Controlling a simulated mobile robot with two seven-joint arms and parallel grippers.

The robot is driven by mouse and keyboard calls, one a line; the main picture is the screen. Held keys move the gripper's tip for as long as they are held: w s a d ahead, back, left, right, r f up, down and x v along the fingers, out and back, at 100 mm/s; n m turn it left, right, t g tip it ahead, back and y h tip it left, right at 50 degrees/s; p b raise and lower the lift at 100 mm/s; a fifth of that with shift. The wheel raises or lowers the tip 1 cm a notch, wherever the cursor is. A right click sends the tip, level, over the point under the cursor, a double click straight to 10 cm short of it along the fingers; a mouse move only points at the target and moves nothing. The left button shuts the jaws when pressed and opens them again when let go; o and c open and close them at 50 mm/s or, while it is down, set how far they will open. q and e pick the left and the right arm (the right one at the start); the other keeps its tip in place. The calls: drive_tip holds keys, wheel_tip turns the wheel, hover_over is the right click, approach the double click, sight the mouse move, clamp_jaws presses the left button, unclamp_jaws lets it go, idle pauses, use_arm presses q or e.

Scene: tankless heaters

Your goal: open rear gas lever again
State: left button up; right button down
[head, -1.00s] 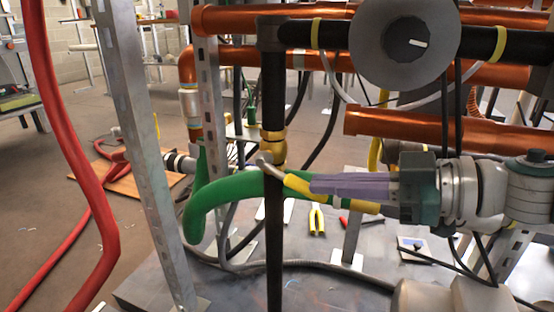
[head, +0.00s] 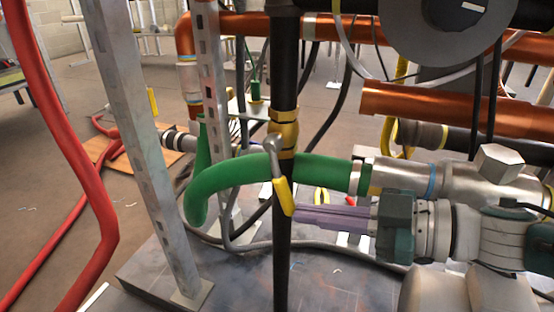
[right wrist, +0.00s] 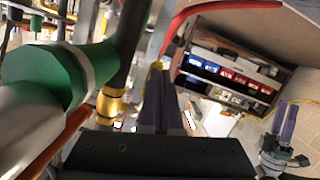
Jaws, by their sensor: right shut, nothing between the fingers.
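The gas lever (head: 282,188) has a yellow grip and a bare metal end. It sits at the brass valve (head: 284,130) on the black vertical pipe and points steeply down, slightly right. My right gripper (head: 300,214) comes in from the right, its purple fingers shut and empty. Its fingertips are at the lever's lower end; I cannot tell whether they touch it. In the right wrist view the shut fingers (right wrist: 160,100) point up beside the brass fitting (right wrist: 112,104), with a bit of yellow at their tips. My left gripper (right wrist: 286,128) shows at the right edge there; its opening is unclear.
A green hose (head: 235,176) curves behind the lever. A grey slotted post (head: 140,140) and a red hose (head: 80,170) stand to the left. Copper pipes (head: 430,103) and a round grey disc (head: 450,25) are above my right arm.

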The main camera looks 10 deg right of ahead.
drive_tip(key=shift+w+a+f, duration=0.15)
drive_tip(key=shift+a+f, duration=0.1)
drive_tip(key=shift+a, duration=0.05)
idle(0.5)
drive_tip(key=p+v, duration=0.3)
drive_tip(key=v, duration=0.7)
